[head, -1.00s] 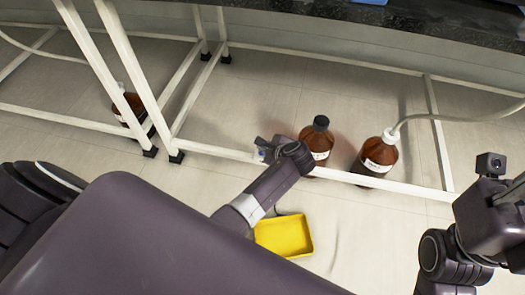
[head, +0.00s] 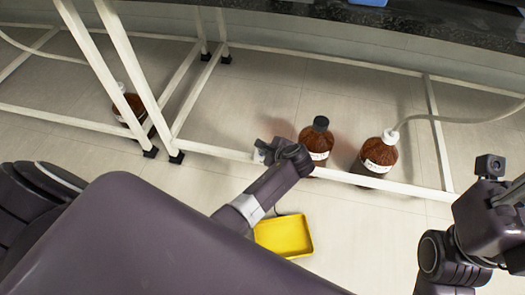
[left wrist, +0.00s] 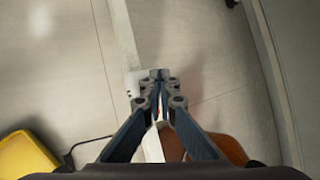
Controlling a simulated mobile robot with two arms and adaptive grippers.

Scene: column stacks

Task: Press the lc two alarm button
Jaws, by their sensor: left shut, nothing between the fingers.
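My left gripper (head: 268,151) is at the white lower rail (head: 222,149) of the bench frame, left of a brown bottle. In the left wrist view its fingers (left wrist: 158,76) are shut with nothing between them, over the rail. A small pale box-like part (left wrist: 134,83) sits at the rail beside the fingertips; it also shows partly behind the gripper in the head view (head: 258,155). I cannot read a label on it or make out a button face, and cannot tell whether the fingers touch it. My right arm is at the right edge; its fingers are out of frame.
A black-capped brown bottle (head: 317,140) stands close right of the left gripper. A white-capped bottle (head: 378,154) with a tube (head: 450,118) stands further right. A yellow tray (head: 284,236) lies on the floor in front. Another bottle (head: 128,104) stands far left.

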